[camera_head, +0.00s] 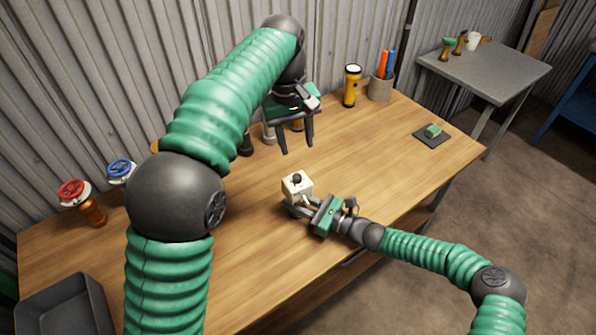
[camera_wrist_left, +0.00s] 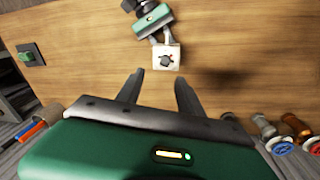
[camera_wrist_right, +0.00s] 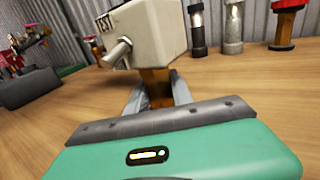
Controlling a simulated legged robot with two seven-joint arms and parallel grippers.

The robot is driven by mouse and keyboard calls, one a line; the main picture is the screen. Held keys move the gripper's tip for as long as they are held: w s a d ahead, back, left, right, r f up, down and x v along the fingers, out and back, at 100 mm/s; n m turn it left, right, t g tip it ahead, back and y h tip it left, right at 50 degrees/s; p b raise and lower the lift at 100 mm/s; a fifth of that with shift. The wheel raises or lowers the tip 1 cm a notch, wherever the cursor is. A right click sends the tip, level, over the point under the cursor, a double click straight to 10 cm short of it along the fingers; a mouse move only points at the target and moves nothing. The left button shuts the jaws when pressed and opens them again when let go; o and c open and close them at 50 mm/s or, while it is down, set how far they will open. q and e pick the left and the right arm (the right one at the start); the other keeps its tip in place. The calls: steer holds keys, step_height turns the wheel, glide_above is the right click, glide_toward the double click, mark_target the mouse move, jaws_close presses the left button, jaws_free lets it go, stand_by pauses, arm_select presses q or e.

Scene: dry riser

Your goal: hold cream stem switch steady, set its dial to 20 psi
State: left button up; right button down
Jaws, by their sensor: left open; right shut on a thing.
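The cream stem switch (camera_head: 299,187) is a boxy cream body with a dark dial (camera_head: 296,178) on its top face. My right gripper (camera_head: 296,205) is shut on its stem; in the right wrist view the brown stem (camera_wrist_right: 155,88) sits between the fingers. The body there shows lettering and a pale side lever (camera_wrist_right: 116,53). My left gripper (camera_head: 297,140) is open and empty, above and behind the switch, fingers pointing down. In the left wrist view the switch (camera_wrist_left: 171,52) lies just beyond the open fingertips, dial facing me. The dial's setting is too small to read.
Red (camera_head: 73,192) and blue (camera_head: 120,170) wheel valves stand at the table's left, near a dark tray (camera_head: 62,308). A yellow flashlight (camera_head: 351,86) and a pen cup (camera_head: 380,88) stand at the back. A green block (camera_head: 433,131) lies on a dark pad. The right tabletop is mostly clear.

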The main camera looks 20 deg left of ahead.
mark_target(298, 175)
arm_select(q)
steer(key=f+m, duration=0.3)
steer(key=m, duration=0.1)
steer(key=f+m, duration=0.4)
steer(key=f+m+g, duration=0.1)
steer(key=f+m, duration=0.3)
steer(key=shift+w+d+m+y, duration=0.1)
steer(key=shift+w+m+y, duration=0.25)
steer(key=shift+m+y, duration=0.05)
jaws_close()
